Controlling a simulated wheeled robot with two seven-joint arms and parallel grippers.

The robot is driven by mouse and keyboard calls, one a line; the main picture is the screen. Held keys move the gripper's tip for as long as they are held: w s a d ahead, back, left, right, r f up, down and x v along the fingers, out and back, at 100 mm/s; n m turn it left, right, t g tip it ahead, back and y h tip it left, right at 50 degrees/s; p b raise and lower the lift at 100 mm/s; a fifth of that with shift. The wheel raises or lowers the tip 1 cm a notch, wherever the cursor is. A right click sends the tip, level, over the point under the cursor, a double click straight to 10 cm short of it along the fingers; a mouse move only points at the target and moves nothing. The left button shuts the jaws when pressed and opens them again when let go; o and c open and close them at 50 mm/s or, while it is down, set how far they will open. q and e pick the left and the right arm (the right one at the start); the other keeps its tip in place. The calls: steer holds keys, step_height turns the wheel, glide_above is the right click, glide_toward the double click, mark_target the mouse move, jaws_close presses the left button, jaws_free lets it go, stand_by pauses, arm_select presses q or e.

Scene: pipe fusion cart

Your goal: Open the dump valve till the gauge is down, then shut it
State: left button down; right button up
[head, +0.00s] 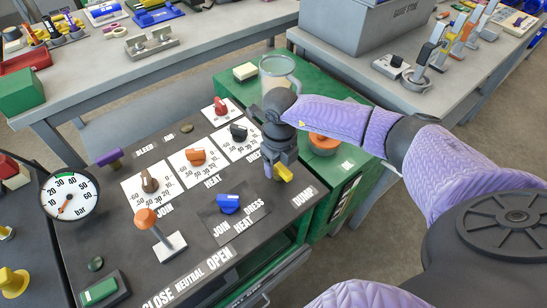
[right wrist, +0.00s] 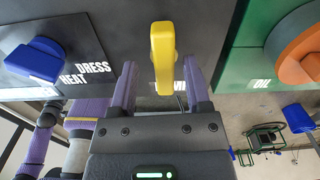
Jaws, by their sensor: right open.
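The dump valve is a yellow handle (head: 283,172) beside the DUMP label on the dark sloping panel. In the right wrist view the yellow handle (right wrist: 163,58) stands between the purple fingers of my right gripper (right wrist: 160,85). The fingers are open, with a gap on each side of the handle. In the head view my right gripper (head: 279,165) points down over the handle and partly hides it. The pressure gauge (head: 70,195) is a round white dial in bar at the panel's left edge. Its small red needle points low and left, near the scale's low end. My left gripper is not seen.
The panel also carries a blue JOIN/HEAT/DRESS selector (head: 228,203), an orange-knobbed lever (head: 147,220), several dial knobs and a purple BLEED handle (head: 108,157). A clear jug (head: 277,74) and an orange cap (head: 324,142) sit on the green top behind my right gripper.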

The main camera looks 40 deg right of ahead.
mark_target(277, 165)
arm_select(q)
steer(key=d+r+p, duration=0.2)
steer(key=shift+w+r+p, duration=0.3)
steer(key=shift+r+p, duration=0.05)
steer(key=shift+p, duration=0.05)
arm_select(e)
step_height(277, 165, up, 10)
steer(key=shift+w, duration=0.15)
